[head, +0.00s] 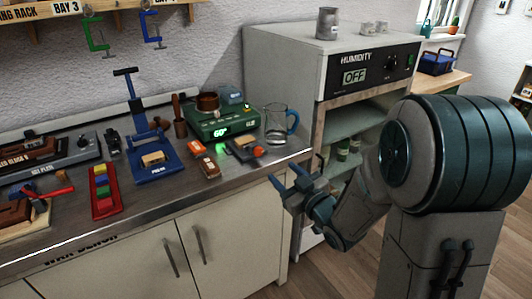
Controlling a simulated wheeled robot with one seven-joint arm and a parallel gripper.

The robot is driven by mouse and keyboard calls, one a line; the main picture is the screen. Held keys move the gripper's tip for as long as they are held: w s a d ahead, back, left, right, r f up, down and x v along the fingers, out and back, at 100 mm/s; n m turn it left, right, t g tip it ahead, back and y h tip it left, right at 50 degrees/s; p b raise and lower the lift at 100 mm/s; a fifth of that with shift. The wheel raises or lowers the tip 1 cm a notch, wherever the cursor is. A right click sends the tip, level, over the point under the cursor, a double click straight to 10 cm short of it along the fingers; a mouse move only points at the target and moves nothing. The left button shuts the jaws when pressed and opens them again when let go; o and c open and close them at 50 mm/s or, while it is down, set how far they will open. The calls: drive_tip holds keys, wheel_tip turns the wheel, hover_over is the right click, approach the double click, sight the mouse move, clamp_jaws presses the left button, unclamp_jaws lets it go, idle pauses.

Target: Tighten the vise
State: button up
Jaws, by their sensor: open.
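A blue bench device (152,172) with an upright post and a T-shaped bar on top stands on the steel bench. It may be the vise, but its label is too small to read surely. A small wooden block (154,159) sits on its base. I cannot tell how tight it is. My gripper (287,178) is open and empty, off the bench's front right corner. It is well to the right of the blue device and apart from it.
A green scale (222,125), a glass jug (277,125), orange boxes (206,165) and a red tray (103,192) crowd the bench. A humidity cabinet (325,70) stands at right. Clamps (97,35) hang above. Space before the cupboards is free.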

sight(261, 152)
drive_tip(key=x, duration=1.1)
drive_tip(key=shift+a+p, duration=0.25)
drive_tip(key=shift+p, duration=0.05)
drive_tip(key=c, duration=1)
drive_tip(key=shift+o, duration=0.2)
drive_tip(key=shift+d, duration=0.2)
